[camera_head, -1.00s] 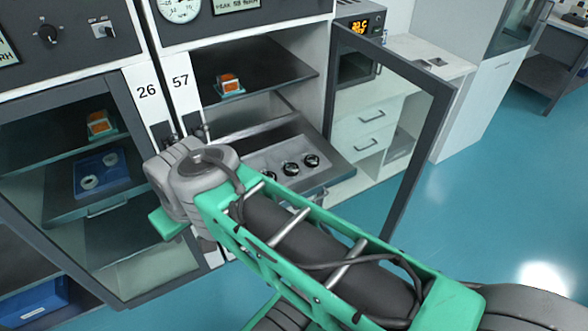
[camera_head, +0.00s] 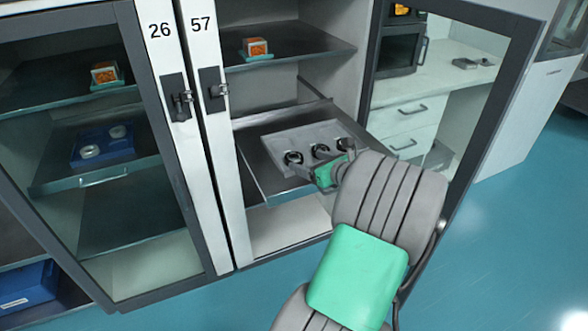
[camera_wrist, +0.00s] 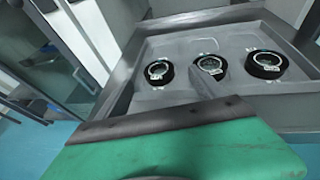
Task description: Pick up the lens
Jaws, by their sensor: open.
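Three round black-rimmed lenses sit in a row in a grey tray (camera_head: 275,141) on the pulled-out shelf of cabinet 57. The left lens (camera_head: 293,158), middle lens (camera_head: 320,151) and right lens (camera_head: 345,144) also show in the wrist view as left (camera_wrist: 158,71), middle (camera_wrist: 209,67) and right (camera_wrist: 267,64). My gripper (camera_head: 318,171) is open and empty at the tray's near edge, just in front of the lenses. Which lens is meant cannot be told.
The glass door (camera_head: 478,60) of cabinet 57 stands open to the right of my arm. An orange-topped block (camera_head: 257,47) sits on the shelf above. Cabinet 26, left, has a glass front, with a blue tray (camera_head: 104,146) of rings inside. Floor is clear at right.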

